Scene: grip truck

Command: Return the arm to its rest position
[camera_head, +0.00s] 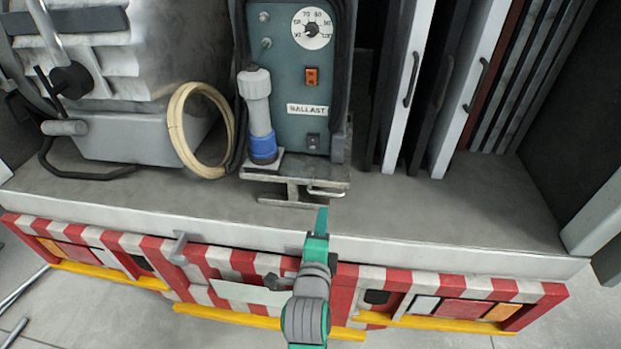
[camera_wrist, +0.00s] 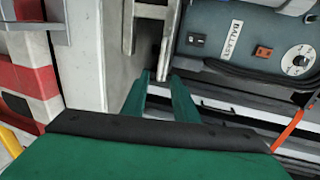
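My gripper (camera_head: 321,222) is green and sits in front of the truck bed's front edge, below the ballast unit, in the head view. My grey and green arm reaches up to it from the bottom of the picture. In the wrist view my gripper (camera_wrist: 161,78) shows two green fingers with a gap between them and nothing held. The teal ballast unit (camera_head: 290,85) stands on the bed beyond the fingertips, with a dial and an orange switch. It also shows, turned sideways, in the wrist view (camera_wrist: 225,48).
A metal bracket (camera_head: 300,190) juts out under the ballast unit, close to the fingertips. The red and white striped bumper (camera_head: 230,262) runs below the bed edge (camera_head: 440,240). A coiled cream hose (camera_head: 176,125) lies left, and white panels with handles (camera_head: 470,90) stand right.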

